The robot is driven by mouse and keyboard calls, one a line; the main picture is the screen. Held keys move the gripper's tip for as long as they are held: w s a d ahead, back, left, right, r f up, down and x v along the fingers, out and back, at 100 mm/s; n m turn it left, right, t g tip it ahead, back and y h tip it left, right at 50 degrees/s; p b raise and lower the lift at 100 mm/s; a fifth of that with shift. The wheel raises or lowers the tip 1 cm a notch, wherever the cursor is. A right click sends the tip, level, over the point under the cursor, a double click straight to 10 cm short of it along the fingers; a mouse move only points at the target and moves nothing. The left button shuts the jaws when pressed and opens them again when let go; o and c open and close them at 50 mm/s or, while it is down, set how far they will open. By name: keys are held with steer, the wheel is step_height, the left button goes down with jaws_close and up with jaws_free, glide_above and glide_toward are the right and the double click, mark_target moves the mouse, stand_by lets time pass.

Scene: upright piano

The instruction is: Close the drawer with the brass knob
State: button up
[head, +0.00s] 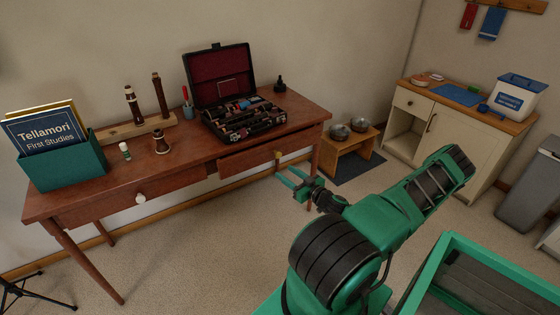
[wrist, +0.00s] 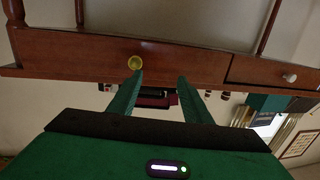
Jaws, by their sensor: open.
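The drawer with the brass knob (head: 245,161) is the right one in the reddish-brown table and appears pulled out a little, with a dark gap above its front. The brass knob (head: 278,155) is on its front. In the upside-down wrist view, the knob (wrist: 135,62) lies just beyond the tip of the left finger. My gripper (head: 287,175) is open and empty, in front of the drawer and slightly below the knob in the head view. Its two green fingers (wrist: 160,82) point toward the drawer front. I cannot tell whether a finger touches it.
A second drawer with a white knob (head: 140,198) is to the left and looks shut. The table top (head: 200,150) holds an open instrument case (head: 243,120), woodwind parts and a green book box (head: 65,165). A low bowl stand (head: 345,148) stands right of the table.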

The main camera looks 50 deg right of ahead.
mark_target(279, 156)
steer(key=w+d+h, duration=0.1)
steer(key=w+d, duration=0.1)
steer(key=w, duration=0.1)
steer(key=w+d+m+h, duration=0.1)
steer(key=w+d, duration=0.1)
steer(key=w, duration=0.1)
steer(key=w+d, duration=0.2)
steer(key=w, duration=0.1)
steer(key=shift+f+m+h, duration=0.2)
steer(key=shift+m+h, duration=0.2)
steer(key=shift+c, duration=0.4)
steer(key=shift+w, duration=0.15)
jaws_close()
